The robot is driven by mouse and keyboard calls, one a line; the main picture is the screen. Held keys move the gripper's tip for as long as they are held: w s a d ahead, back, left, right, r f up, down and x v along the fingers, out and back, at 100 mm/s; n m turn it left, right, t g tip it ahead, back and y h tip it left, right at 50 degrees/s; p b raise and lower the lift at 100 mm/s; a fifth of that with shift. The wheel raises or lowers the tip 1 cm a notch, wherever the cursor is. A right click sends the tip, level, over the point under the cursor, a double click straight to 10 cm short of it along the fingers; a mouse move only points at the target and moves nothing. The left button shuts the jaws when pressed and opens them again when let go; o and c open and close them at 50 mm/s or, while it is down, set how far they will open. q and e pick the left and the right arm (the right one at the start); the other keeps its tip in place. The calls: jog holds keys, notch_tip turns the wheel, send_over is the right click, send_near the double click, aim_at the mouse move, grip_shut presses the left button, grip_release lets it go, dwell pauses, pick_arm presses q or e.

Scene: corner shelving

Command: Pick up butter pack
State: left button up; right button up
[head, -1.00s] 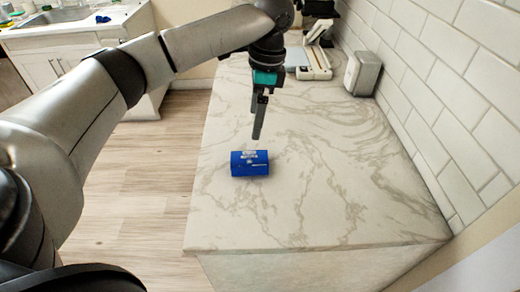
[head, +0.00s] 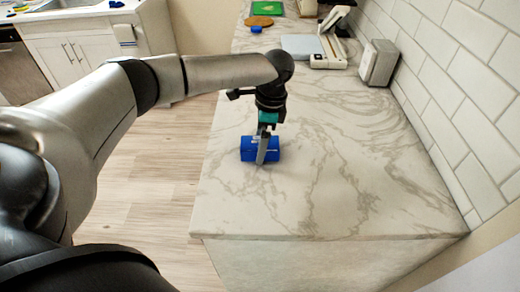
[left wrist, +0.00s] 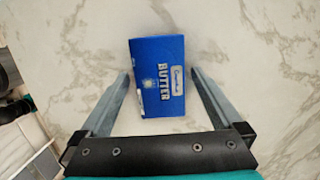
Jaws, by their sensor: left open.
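The butter pack (head: 246,149) is a blue box lying on the marble counter, partly hidden by my left gripper in the head view. In the left wrist view the butter pack (left wrist: 158,75) shows its label, reading "BUTTER". My left gripper (head: 262,160) points down at the pack from above. In the left wrist view the open fingers of my left gripper (left wrist: 160,75) are on either side of the pack, with counter showing between each finger and the box. I cannot tell the exact height of the fingertips. My right gripper is not in view.
The marble counter (head: 320,200) is clear around the pack. A tiled wall runs along the right. A grey box-shaped appliance (head: 379,63) and a white device (head: 328,50) stand farther back. A small blue item (head: 256,30), a round brown board (head: 259,21) and a green board (head: 267,8) lie at the far end.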

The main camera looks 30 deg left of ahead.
pick_arm(q)
jog(key=shift+a+f, duration=0.1)
jog(key=shift+f, duration=0.25)
